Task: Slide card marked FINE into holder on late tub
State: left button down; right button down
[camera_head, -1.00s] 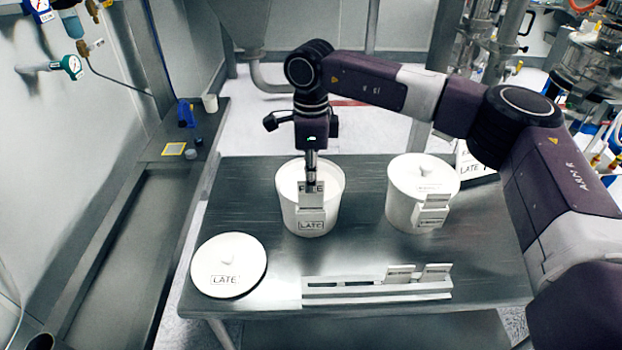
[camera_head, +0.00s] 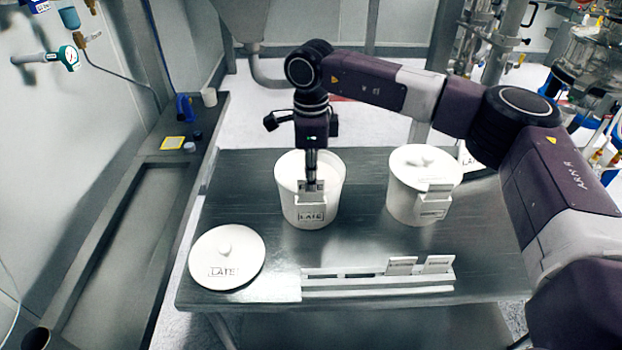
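The late tub (camera_head: 326,215) is an open white tub on the table, with a LATE label on its front. A pale card holder (camera_head: 311,198) sits above that label. The FINE card (camera_head: 319,187) stands upright at the holder, its lower part hidden behind the holder's front. My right gripper (camera_head: 311,182) points straight down and is shut on the card's top, covering part of its print. My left gripper is not in view.
A loose LATE lid (camera_head: 228,245) lies at the table's left front. A lidded white tub (camera_head: 403,207) with its own card holder stands to the right. A card rack (camera_head: 375,285) at the front edge holds two cards (camera_head: 401,265). Bare table lies between these.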

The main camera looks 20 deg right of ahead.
jog(key=shift+f+b, duration=0.65)
jog(key=shift+f, duration=0.25)
jog(key=c, duration=2.1)
grip_release()
jog(key=shift+r, duration=0.1)
